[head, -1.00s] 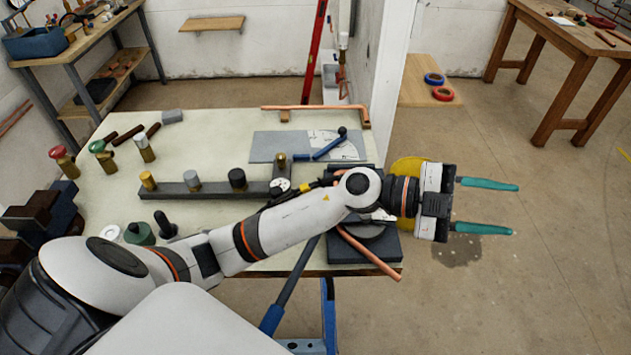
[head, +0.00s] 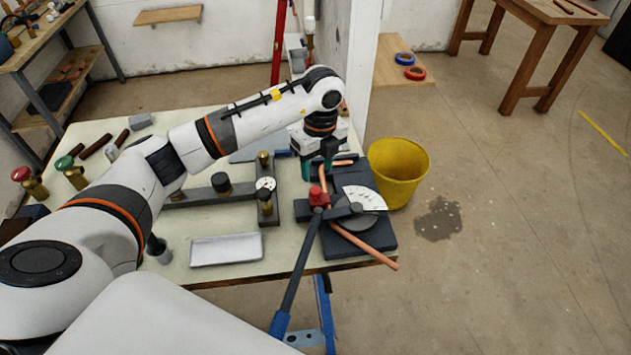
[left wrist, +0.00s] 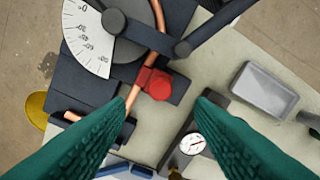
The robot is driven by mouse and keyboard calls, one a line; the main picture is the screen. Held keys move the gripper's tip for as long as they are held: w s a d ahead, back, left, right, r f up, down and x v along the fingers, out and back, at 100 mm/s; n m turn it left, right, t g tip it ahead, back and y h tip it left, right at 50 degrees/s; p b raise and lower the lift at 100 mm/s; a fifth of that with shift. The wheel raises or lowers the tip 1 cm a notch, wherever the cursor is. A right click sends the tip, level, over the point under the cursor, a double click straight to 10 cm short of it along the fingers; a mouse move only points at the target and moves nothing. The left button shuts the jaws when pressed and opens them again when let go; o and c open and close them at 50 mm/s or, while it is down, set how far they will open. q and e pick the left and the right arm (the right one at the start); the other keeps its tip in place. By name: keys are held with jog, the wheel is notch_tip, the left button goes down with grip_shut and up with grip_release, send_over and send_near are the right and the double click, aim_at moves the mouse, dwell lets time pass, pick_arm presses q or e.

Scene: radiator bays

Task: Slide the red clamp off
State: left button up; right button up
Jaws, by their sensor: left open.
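The red clamp (head: 318,196) sits on the copper pipe (head: 381,258) at the left side of the dark pipe bender (head: 340,240). In the left wrist view the clamp (left wrist: 158,84) is a red block with a rounded knob, beside the copper pipe (left wrist: 130,99). My left gripper (head: 318,170) points down over the far part of the bender, just beyond the clamp. In the left wrist view its green fingers (left wrist: 160,103) are wide apart with nothing between them, and the clamp lies ahead of the gap. The right gripper is not in view.
The bender's long handle (head: 293,275) reaches toward the near table edge. A gauge manifold (head: 266,184) and a white tray (head: 227,249) stand left of the bender. A yellow bucket (head: 398,172) is on the floor at right.

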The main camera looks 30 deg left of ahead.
aim_at(315, 189)
pick_arm(q)
jog(key=f, duration=0.3)
jog(key=f+p, duration=0.1)
jog(key=f, duration=0.1)
jog(key=shift+s+a+f, duration=0.1)
jog(key=shift+s+f, duration=0.1)
jog(key=shift+f, duration=0.2)
jog(key=shift+f+p, duration=0.35)
jog(key=shift+f, duration=0.25)
jog(key=shift+c, duration=1.1)
grip_shut()
jog(key=shift+a, duration=0.1)
